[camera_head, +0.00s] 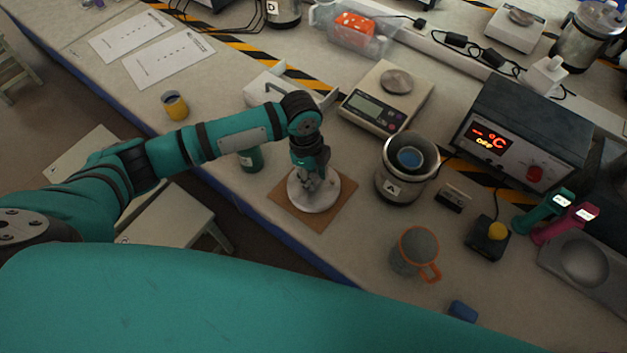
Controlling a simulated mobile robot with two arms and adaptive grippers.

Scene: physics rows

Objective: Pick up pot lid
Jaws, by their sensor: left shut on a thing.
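The pot lid (318,197) is a round, light grey disc. It lies over a brown square mat (284,206) on the bench; I cannot tell whether it touches the mat. My left gripper (311,184) points down at the lid's middle and is shut on it, at its top centre. The fingers hide the lid's knob. The metal pot marked A (392,187) stands to the right of the lid, with a blue round opening showing inside. My right gripper is not in view.
A scale (370,108) stands behind the lid. A green container (251,160) is close left of it. An orange-handled mug (405,260) and a yellow-button box (488,243) stand at right, near the heater controller (520,135). Bench is clear between mat and mug.

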